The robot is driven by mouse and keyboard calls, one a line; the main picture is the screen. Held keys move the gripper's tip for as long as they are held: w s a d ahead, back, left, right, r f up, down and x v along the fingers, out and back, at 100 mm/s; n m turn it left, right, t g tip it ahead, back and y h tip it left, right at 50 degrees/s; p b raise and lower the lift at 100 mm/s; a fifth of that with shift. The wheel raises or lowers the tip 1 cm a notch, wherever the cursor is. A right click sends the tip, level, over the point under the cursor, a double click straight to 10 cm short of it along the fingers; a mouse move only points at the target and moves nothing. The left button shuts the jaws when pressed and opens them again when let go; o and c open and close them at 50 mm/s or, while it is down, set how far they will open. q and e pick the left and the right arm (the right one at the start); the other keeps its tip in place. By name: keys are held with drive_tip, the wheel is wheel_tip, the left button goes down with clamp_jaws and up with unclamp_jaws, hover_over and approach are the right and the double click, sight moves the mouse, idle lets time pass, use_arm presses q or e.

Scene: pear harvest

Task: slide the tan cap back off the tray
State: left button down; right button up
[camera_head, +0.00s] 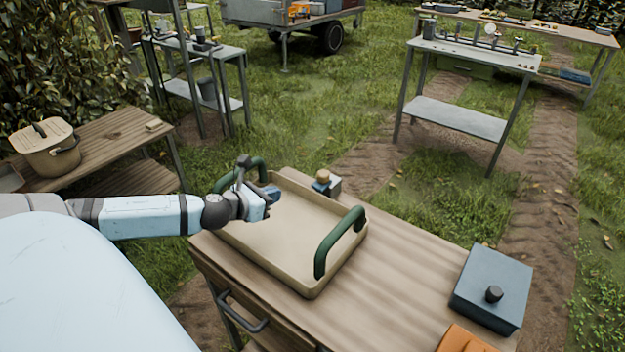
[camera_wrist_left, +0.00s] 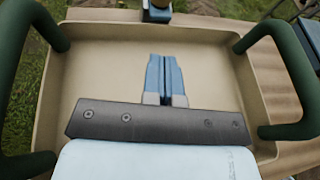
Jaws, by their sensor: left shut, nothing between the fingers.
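A small tan cap (camera_head: 323,175) sits on a blue-grey block (camera_head: 333,187) at the far edge of the beige tray (camera_head: 313,289). Part of the block also shows in the left wrist view (camera_wrist_left: 157,14), just beyond the tray's far rim. I cannot tell whether the block touches the rim. The tray has two green handles (camera_head: 338,243) and its visible floor is bare. My left gripper (camera_head: 272,193) is over the tray, left of the cap, shut and empty; its closed blue fingers also show in the left wrist view (camera_wrist_left: 164,62). My right gripper is out of view.
The tray stands on a wooden table (camera_head: 400,285) with a drawer handle. A blue-grey box (camera_head: 492,285) with a black knob and an orange object (camera_head: 465,340) are at the right. The tabletop between tray and box is clear. A bench with a lidded basket (camera_head: 50,157) stands left.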

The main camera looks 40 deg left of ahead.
use_arm(q)
drive_tip(key=w, duration=0.1)
approach(320, 172)
drive_tip(key=w+f, duration=0.1)
drive_tip(key=w, duration=0.1)
drive_tip(key=w+d+f, duration=0.1)
drive_tip(key=w+f, duration=0.1)
drive_tip(key=shift+w, duration=0.8)
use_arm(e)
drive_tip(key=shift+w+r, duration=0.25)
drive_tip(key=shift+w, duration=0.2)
use_arm(q)
drive_tip(key=shift+w, duration=0.3)
drive_tip(key=w+p, duration=0.1)
drive_tip(key=w, duration=0.2)
drive_tip(key=shift+w+a, duration=0.15)
drive_tip(key=shift+w, duration=0.05)
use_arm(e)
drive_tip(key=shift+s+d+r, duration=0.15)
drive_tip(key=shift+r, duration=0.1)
use_arm(q)
drive_tip(key=shift+r, duration=0.1)
drive_tip(key=shift+a, duration=0.1)
